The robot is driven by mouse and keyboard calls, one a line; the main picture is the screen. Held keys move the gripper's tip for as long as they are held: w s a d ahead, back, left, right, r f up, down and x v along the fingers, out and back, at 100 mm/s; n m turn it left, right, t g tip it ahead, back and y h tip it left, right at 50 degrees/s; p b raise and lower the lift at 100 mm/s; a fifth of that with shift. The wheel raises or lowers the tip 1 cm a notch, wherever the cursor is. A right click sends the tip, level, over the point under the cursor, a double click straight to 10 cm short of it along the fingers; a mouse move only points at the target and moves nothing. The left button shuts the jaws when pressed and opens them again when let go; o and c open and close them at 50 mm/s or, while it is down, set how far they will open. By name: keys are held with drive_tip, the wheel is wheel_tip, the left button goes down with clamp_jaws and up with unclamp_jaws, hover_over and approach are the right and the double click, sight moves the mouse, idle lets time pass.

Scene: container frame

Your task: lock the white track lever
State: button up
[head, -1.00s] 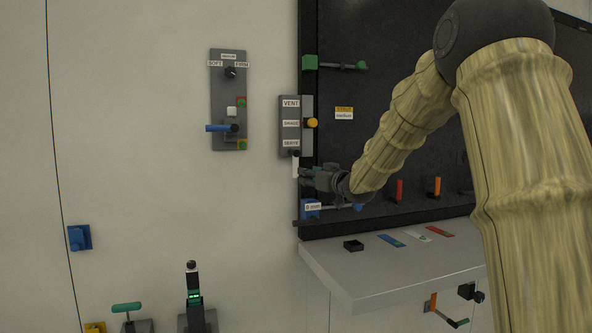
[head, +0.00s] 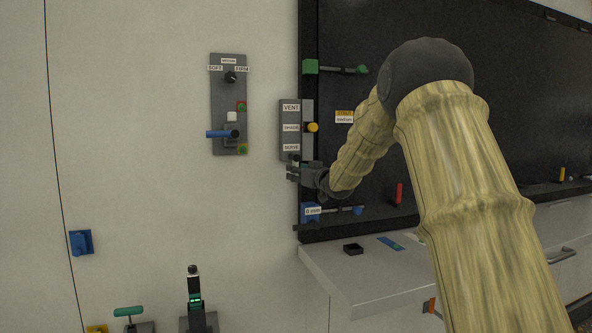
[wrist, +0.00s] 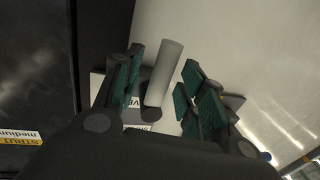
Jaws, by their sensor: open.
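The white lever (wrist: 163,72) is a plain round rod. In the wrist view it stands between the two finger pads of my open gripper (wrist: 165,62), with a visible gap on the right side. I cannot tell whether the left pad touches it. In the head view my gripper (head: 291,172) is at the bottom of the grey track panel (head: 284,138) and hides most of the lever. The panel carries VENT, SHADE and SERVE labels from top to bottom. The lever's dark pivot (head: 295,158) is beside the SERVE label (head: 291,147).
A dark board (head: 430,70) rises to the right. A blue clamp (head: 310,211) with a rod is just below my gripper. A grey plate with a blue lever (head: 221,134) is to the left, with bare wall between.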

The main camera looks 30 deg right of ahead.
drive_tip(key=shift+w, duration=0.8)
drive_tip(key=shift+c, duration=0.2)
clamp_jaws()
